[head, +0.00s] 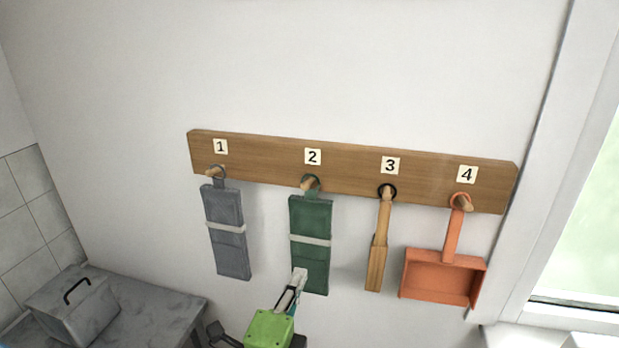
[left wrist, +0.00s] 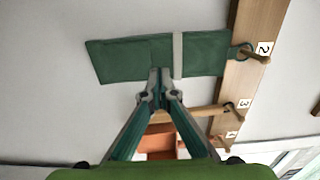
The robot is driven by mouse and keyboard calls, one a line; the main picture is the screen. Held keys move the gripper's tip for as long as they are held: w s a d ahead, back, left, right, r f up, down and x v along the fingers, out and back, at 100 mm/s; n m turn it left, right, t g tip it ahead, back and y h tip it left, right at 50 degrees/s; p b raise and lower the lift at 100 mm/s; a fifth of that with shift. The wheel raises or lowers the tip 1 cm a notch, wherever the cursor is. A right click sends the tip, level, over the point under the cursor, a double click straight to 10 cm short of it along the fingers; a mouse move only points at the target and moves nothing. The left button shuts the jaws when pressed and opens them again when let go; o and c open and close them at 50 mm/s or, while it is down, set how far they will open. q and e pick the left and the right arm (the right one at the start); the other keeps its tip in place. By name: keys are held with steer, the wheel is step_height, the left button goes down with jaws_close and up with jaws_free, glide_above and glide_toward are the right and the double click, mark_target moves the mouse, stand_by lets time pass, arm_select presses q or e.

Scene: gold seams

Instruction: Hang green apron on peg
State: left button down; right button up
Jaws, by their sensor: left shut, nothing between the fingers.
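The green apron (head: 311,262), folded with a pale band, hangs by its loop from peg 2 (head: 308,184) on the wooden rail. In the left wrist view the apron (left wrist: 120,60) lies sideways across the picture, its loop around the peg (left wrist: 252,56). My left gripper (head: 299,274) is shut and empty, in front of the apron's lower part in the head view. In the left wrist view its fingertips (left wrist: 154,75) overlap the apron's edge; whether they touch it I cannot tell. My right gripper is not in view.
A grey apron (head: 226,250) hangs on peg 1, a wooden brush-like tool (head: 378,255) on peg 3 and an orange dustpan (head: 440,278) on peg 4. A grey box (head: 75,310) stands on a counter at lower left. A window is at right.

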arm_select(q)
steer(key=shift+p+x, duration=0.3)
steer(key=shift+x, duration=3.65)
steer(key=shift+p+v, duration=0.65)
steer(key=shift+v, duration=1.7)
stand_by(0.9)
steer(key=p, duration=0.1)
glide_toward(309, 252)
steer(key=shift+s+a, duration=0.2)
steer(key=shift+s, duration=0.35)
